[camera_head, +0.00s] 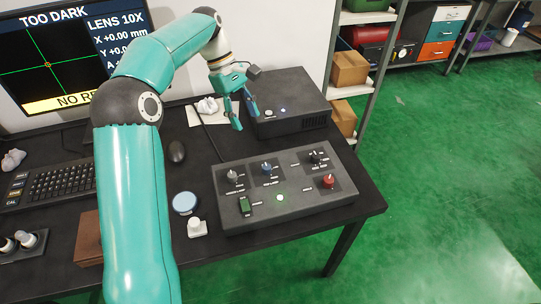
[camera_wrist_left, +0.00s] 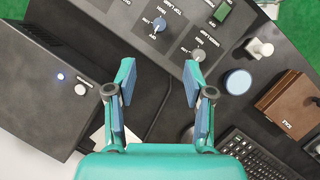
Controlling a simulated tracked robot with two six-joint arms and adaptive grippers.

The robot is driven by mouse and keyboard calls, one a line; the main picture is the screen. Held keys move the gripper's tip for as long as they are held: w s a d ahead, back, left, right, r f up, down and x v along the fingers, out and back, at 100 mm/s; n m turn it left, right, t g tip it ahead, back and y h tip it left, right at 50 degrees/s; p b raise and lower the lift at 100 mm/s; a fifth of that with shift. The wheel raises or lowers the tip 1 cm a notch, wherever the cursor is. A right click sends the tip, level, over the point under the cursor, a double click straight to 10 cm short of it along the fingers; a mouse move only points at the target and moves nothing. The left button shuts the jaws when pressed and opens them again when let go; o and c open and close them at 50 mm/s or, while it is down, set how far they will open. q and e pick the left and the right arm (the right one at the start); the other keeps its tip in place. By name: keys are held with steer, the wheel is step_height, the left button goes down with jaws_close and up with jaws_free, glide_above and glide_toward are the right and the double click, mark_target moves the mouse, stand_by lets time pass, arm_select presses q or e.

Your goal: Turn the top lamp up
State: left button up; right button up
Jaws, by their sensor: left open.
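The dark control panel (camera_head: 297,214) lies on the table. Its blue knob (camera_head: 267,168) sits at the upper middle; in the left wrist view the blue knob (camera_wrist_left: 159,25) has "TOP LAMP" lettering beside it. A grey knob (camera_head: 232,176) is left of it and also shows in the left wrist view (camera_wrist_left: 198,55). My left gripper (camera_head: 246,118) is open and empty, above the table beyond the panel's far edge, apart from the knobs. In the left wrist view its two fingers (camera_wrist_left: 158,80) are spread. My right gripper is not in view.
The monitor (camera_head: 65,50) reads "TOO DARK". A black box (camera_head: 290,95) stands behind the panel. A mouse (camera_head: 176,151) lies to the left.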

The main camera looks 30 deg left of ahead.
mark_target(266, 166)
arm_select(q)
steer(key=b+x, duration=0.2)
steer(key=x, duration=1.4)
steer(key=shift+w+f, duration=0.15)
